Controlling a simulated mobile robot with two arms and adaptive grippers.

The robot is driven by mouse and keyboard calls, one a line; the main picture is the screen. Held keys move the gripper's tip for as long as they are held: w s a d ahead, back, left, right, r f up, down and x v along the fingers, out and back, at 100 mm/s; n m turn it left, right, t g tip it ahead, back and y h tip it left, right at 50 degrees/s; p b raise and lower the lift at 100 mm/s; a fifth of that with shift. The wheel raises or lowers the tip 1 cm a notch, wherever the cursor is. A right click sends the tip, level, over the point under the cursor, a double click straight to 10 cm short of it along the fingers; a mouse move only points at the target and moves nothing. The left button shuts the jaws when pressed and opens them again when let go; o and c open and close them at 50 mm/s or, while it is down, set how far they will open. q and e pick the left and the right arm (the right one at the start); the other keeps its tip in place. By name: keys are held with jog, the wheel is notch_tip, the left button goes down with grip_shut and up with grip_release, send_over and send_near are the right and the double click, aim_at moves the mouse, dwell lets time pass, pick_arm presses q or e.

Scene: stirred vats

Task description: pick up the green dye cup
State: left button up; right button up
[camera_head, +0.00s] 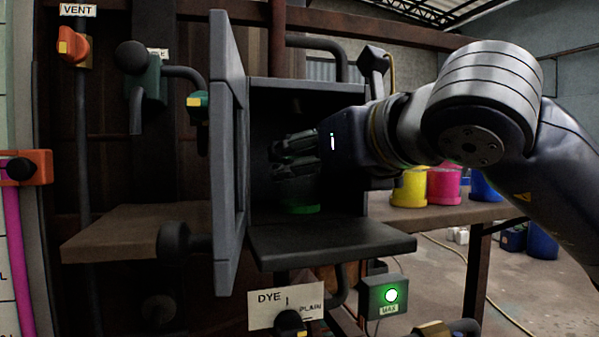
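The green dye cup (299,209) shows only as a dim green patch low inside a dark open box (232,278). Most of its shape is lost in shadow. My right gripper (283,158) reaches into the box from the right and points left. Its fingers are dark against a dark interior, above the green patch and apart from it in the picture. I cannot tell how far apart the fingertips are, or whether they touch anything. My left gripper is not in view.
The box's grey door (226,160) stands open on the left, and a grey flap (332,241) juts out in front. A DYE/PLAIN selector (289,322) and a lit green MAX lamp (391,295) are below. Yellow (409,190) and pink (444,186) tubs stand behind my arm.

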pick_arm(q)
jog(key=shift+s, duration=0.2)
pick_arm(e)
jog(key=shift+s, duration=0.1)
jog(key=c, duration=0.7)
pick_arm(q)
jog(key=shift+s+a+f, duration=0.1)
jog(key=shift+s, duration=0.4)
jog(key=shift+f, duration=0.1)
pick_arm(e)
jog(key=shift+r, duration=0.15)
